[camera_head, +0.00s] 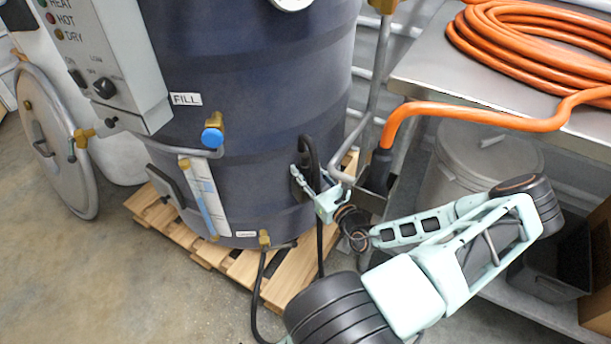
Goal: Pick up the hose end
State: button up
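The orange hose (455,112) bends down over the near left corner of the metal table. Its hose end (380,163) is a dark cuff pointing down, at a dark bracket (374,197) beside the drum. My gripper (318,190) is just left of the hose end and a little lower, close to the drum wall. A gap shows between the gripper and the cuff. The gripper is small and seen from behind, with a grey bent pipe by it, so its finger opening is unclear. The tip of the hose end is hidden by the bracket.
The large dark blue drum (250,100) stands on a wooden pallet (175,222). The metal table (428,72) bears the hose coil (520,45). A grey bin (475,165) stands under the table. A black cable (258,285) hangs by the drum. Floor is clear at lower left.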

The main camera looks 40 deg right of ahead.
grip_shut()
jog(key=shift+r, duration=0.2)
